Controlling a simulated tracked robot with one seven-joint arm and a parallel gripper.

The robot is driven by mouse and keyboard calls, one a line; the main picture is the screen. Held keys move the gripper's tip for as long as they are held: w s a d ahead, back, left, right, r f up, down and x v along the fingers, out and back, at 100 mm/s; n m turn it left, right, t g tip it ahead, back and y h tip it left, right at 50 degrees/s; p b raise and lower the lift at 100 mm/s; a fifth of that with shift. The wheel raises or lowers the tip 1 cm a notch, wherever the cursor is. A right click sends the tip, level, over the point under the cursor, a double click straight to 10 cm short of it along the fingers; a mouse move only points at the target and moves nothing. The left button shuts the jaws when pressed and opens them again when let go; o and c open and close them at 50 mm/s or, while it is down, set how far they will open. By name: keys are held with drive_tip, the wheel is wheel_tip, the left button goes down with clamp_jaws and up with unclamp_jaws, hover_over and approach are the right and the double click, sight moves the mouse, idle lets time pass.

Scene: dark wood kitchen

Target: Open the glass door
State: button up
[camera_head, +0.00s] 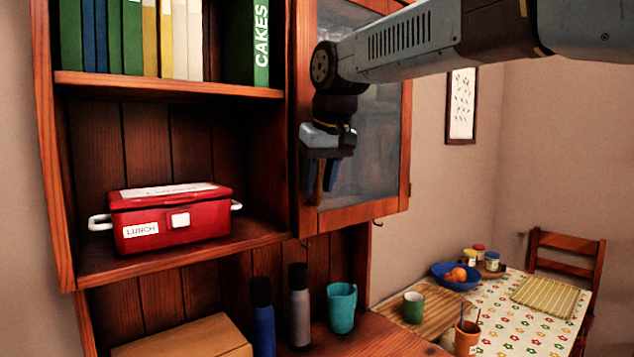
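The glass door (374,214) is a wood-framed pane on the right part of the cabinet. It appears closed against the cabinet front. My gripper (322,190) hangs pointing down in front of the door's left stile, near the lower left corner of the pane. Its two dark fingers are close to the stile. I cannot tell whether they touch it or hold a handle, since the fingers cover that spot. My arm crosses in front of the upper part of the door and hides some of the glass.
A red lunch box (172,216) stands on the open shelf left of the door, below a row of books (157,38). Bottles (299,306), a teal cup (341,308) and a cardboard box (187,340) stand below. A dining table (497,340) and chair (568,240) are at right.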

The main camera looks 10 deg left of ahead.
drive_tip(key=shift+f, duration=0.25)
drive_tip(key=shift+c, duration=0.3)
clamp_jaws()
drive_tip(key=shift+a, duration=0.1)
